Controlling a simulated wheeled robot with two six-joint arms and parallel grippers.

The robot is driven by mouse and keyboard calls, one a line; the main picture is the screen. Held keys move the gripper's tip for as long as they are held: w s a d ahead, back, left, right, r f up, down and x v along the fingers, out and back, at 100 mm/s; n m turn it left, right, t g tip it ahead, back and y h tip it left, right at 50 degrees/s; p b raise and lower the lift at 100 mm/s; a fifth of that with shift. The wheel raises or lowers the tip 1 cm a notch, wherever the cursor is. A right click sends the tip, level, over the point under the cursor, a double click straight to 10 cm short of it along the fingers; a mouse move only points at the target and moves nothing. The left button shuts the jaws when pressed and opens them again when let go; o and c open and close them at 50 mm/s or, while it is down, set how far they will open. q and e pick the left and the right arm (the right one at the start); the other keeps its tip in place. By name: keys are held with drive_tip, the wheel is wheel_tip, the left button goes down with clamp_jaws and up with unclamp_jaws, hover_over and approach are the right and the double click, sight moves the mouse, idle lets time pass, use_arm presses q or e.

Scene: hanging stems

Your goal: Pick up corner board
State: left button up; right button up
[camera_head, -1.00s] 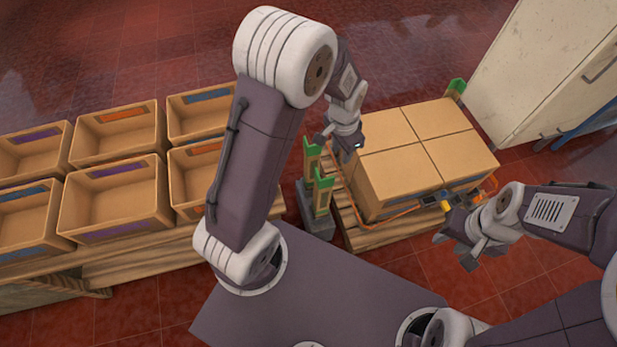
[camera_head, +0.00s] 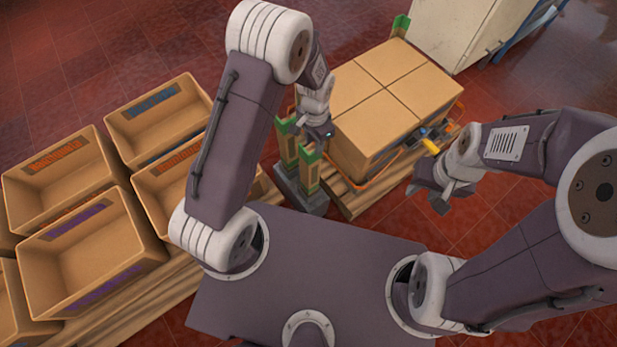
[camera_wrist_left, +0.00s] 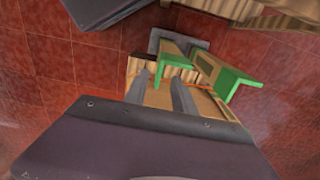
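Two corner boards, tan with green ends, stand upright in a dark grey stand (camera_head: 303,198) beside the pallet. The farther board (camera_head: 289,143) and nearer board (camera_head: 309,173) show in the head view. In the left wrist view, green-ended boards (camera_wrist_left: 236,80) and (camera_wrist_left: 174,60) show beyond the fingers. My left gripper (camera_head: 317,133) is above and beside the stand. Its two grey fingers (camera_wrist_left: 164,88) are apart with nothing visibly held. Another green-topped board (camera_head: 401,26) stands at the box stack's far corner. My right gripper (camera_head: 438,194) hangs right of the stack; its opening is unclear.
Open bins (camera_head: 92,235) fill the left. A pale cabinet (camera_head: 470,30) stands behind. Red floor is clear at right.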

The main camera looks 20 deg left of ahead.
sight(313, 160)
use_arm(q)
wheel_tip(313, 160, down, 5)
drive_tip(key=shift+d+f+b, duration=0.1)
drive_tip(key=shift+f+b, duration=0.1)
drive_tip(key=shift+b, duration=0.35)
drive_tip(key=shift+f, duration=0.2)
wheel_tip(313, 160, down, 5)
drive_tip(key=shift+f+b, duration=0.1)
drive_tip(key=shift+b, duration=0.65)
drive_tip(key=shift+c, duration=0.3)
clamp_jaws()
